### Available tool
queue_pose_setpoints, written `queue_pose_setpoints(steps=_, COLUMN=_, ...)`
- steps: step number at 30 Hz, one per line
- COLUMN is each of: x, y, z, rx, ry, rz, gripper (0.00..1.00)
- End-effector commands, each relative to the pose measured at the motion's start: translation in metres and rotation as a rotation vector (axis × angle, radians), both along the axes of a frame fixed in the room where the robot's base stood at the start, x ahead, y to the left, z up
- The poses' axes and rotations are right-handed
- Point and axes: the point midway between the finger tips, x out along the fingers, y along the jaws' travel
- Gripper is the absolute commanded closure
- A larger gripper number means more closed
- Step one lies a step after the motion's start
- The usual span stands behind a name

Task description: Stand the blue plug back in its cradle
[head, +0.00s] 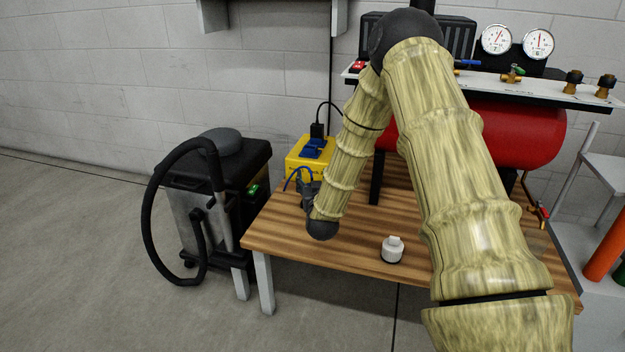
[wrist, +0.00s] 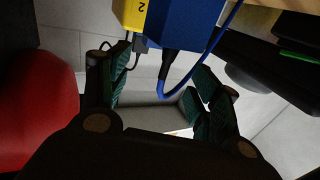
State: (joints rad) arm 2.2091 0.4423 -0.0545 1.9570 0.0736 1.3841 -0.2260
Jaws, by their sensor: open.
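A yellow box (head: 302,164) with blue parts (head: 317,147) on top stands at the table's back left. In the wrist view a blue block (wrist: 185,25) sits beside a yellow face (wrist: 130,14) marked "2". A blue cable (wrist: 213,47) ends at a black sleeve (wrist: 169,64) under the blue block; I cannot tell for sure whether this block is the blue plug. My gripper (head: 307,194) is low in front of the yellow box, partly hidden by my arm. In the wrist view its fingers (wrist: 156,88) are apart with nothing held. I cannot make out the cradle.
A white lidded pot (head: 393,250) stands near the table's front edge. A red tank (head: 515,135) and gauges (head: 518,42) are at the back right. A black machine with a hose (head: 215,175) stands left of the table (head: 345,245). The table's front left is clear.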

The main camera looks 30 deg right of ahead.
Motion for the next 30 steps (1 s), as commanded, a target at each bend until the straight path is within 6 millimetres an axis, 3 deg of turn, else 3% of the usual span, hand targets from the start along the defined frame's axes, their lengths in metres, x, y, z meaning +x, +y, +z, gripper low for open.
queue_pose_setpoints(steps=15, x=-0.081, y=0.041, z=0.002, rx=0.000, ry=0.002, rz=0.001, gripper=0.37)
queue_pose_setpoints(steps=21, x=-0.095, y=0.048, z=0.001, rx=0.000, ry=0.002, rz=0.001, gripper=0.37)
queue_pose_setpoints(steps=30, x=-0.097, y=0.049, z=0.000, rx=0.000, ry=0.000, rz=0.000, gripper=0.37)
